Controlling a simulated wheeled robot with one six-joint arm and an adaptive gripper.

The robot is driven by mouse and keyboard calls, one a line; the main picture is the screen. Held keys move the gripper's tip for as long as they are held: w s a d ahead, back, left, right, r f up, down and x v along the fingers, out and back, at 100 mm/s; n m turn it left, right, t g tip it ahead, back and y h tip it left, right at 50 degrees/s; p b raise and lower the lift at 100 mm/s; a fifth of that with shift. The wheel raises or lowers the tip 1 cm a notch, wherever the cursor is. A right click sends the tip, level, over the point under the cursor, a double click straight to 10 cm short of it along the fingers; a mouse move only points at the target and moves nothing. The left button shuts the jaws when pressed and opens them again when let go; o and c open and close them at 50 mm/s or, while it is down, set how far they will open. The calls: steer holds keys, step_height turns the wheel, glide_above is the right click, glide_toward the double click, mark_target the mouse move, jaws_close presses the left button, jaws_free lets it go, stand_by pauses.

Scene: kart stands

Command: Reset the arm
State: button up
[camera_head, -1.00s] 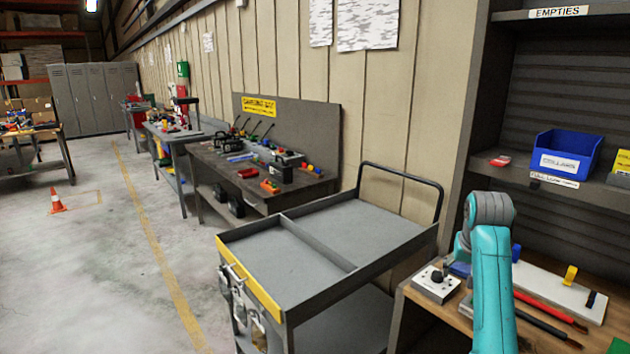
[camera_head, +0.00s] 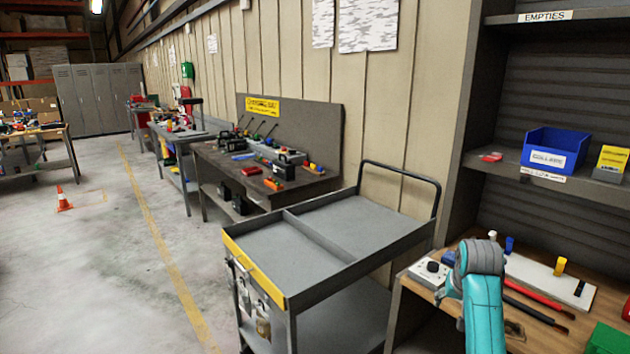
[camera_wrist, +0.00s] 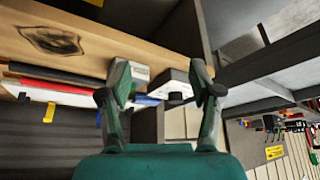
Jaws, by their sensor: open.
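My gripper (camera_wrist: 160,92) shows in the wrist view with its two teal fingers spread apart. It is open, and nothing is held between the fingers. Beyond the fingertips a pale box with a dark knob (camera_wrist: 174,85) shows near the edge of the wooden bench top. In the head view my teal arm (camera_head: 483,300) stands over the bench at the lower right, with its grey joint bent at the top. The gripper itself cannot be made out in the head view.
The wooden bench (camera_head: 530,342) holds a box with a knob (camera_head: 430,272), a white board (camera_head: 548,283) and red and black rods. A grey cart (camera_head: 325,250) with empty trays stands beside it. A blue bin (camera_head: 554,151) sits on the shelf above.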

steer(key=s+a+f+t, duration=0.1)
steer(key=s+a+f, duration=0.2)
steer(key=s+f, duration=0.35)
steer(key=s+a+f+n+t, duration=0.15)
steer(key=s+f, duration=0.25)
steer(key=f, duration=0.5)
steer(key=s+a+f+t, duration=0.1)
steer(key=s+a+f, duration=0.2)
steer(key=s+f, duration=0.4)
steer(key=s+a+f+t, duration=0.1)
steer(key=s+a+f, duration=0.25)
steer(key=s, duration=0.55)
steer(key=s+a+t, duration=0.2)
steer(key=s, duration=0.9)
steer(key=s+a+r+n+t, duration=0.1)
steer(key=s+r, duration=0.7)
steer(key=s, duration=0.3)
steer(key=s+a+r+n+t+y, duration=0.1)
steer(key=s+a+r+t, duration=0.1)
steer(key=s+r, duration=0.7)
steer(key=shift+s+r+y, duration=0.2)
steer(key=shift+s+y, duration=0.1)
steer(key=shift+s, duration=0.95)
steer(key=shift+a, duration=0.1)
